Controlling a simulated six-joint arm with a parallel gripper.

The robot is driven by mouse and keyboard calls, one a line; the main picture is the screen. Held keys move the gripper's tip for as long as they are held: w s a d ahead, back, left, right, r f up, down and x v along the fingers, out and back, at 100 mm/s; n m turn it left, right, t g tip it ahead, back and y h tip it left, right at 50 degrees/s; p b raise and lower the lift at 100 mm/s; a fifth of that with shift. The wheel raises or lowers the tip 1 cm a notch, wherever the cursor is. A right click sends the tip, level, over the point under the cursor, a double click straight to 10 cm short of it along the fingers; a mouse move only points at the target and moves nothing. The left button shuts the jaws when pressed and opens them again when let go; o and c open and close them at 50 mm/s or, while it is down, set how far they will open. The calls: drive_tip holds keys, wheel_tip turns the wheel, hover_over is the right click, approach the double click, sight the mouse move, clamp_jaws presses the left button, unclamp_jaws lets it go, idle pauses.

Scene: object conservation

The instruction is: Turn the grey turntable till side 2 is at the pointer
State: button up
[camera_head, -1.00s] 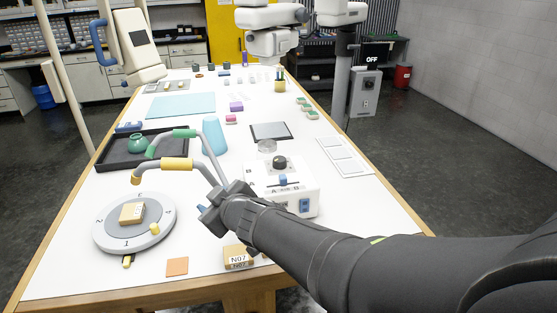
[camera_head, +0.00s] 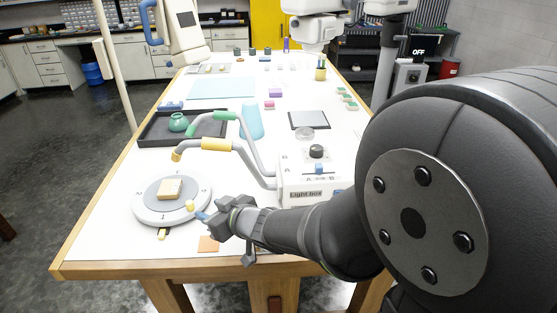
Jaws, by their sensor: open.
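The grey turntable (camera_head: 143,212) lies at the front left of the table with a tan block (camera_head: 169,189) on its middle. What looks like side 1 faces the front, by the yellow pointer (camera_head: 162,234). A small mark at the left of the disc looks like a 2, too small to be sure. A yellow knob (camera_head: 190,205) stands on the right front rim. My gripper (camera_head: 203,216) is open, low over the table at the rim's right front, with its blue-tipped finger close to the knob. I cannot tell whether they touch.
An orange square (camera_head: 208,244) lies below my gripper. The light box (camera_head: 305,193) stands to the right, by my arm.

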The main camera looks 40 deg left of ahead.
sight(190, 204)
drive_tip(key=x, duration=1)
drive_tip(key=shift+a+f, duration=0.15)
drive_tip(key=shift+f, duration=0.05)
clamp_jaws()
